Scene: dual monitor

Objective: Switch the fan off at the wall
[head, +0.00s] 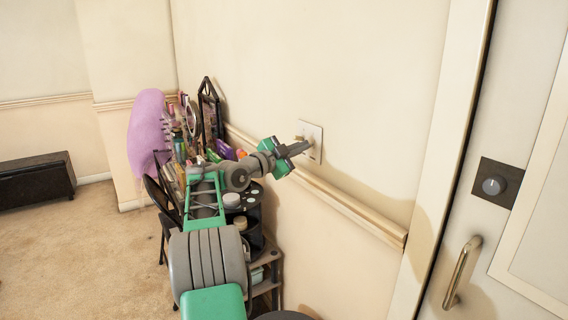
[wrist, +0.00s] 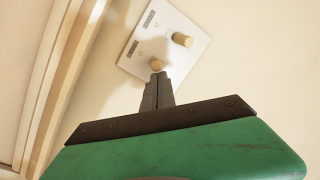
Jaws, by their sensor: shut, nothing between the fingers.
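A pale wall plate (wrist: 148,45) with two round tan knobs is on the wall; it also shows in the head view (head: 317,133). Each knob has a small dark label beside it, too small to read. One knob (wrist: 181,40) is clear of my gripper. The other knob (wrist: 157,64) is right at the tips of my gripper (wrist: 157,76). The fingers are shut together with nothing between them. I cannot tell whether the tips touch this knob. In the head view my gripper (head: 308,146) reaches to the plate. No fan can be made out.
A wooden rail (head: 340,205) runs along the wall below the plate. A door with a handle (head: 462,272) and a dark dial plate is at the right. Carpet at the left is open.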

